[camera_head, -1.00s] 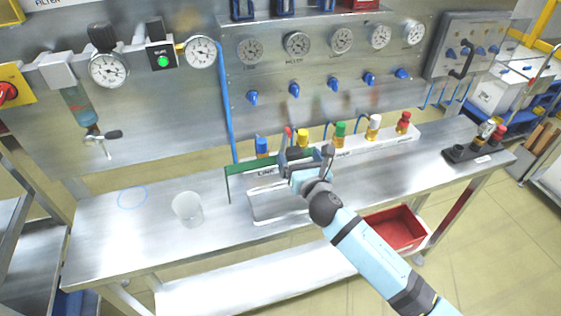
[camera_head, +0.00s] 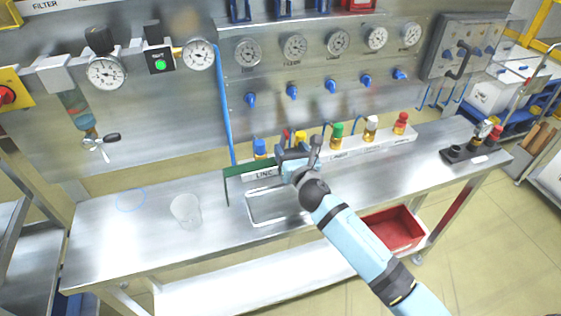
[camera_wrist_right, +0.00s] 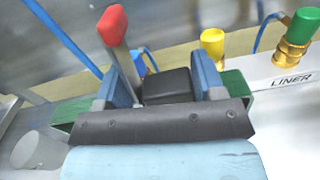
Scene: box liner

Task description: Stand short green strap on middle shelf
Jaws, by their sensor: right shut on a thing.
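The green strap (camera_head: 250,168) runs level above the rear of the steel bench, with one end bent down at its left. My right gripper (camera_head: 298,152) is shut on it near its right part. In the right wrist view, green strap (camera_wrist_right: 72,112) shows to the left of the blue-sided fingers (camera_wrist_right: 160,85) and a green piece also shows to their right. The fingers hide the part between. My left gripper is not in view. I cannot tell which surface is the middle shelf.
A white manifold (camera_head: 365,143) with coloured valves lies behind. A red-handled lever (camera_wrist_right: 112,28) rises close by my fingers. A red bin (camera_head: 395,229) sits below.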

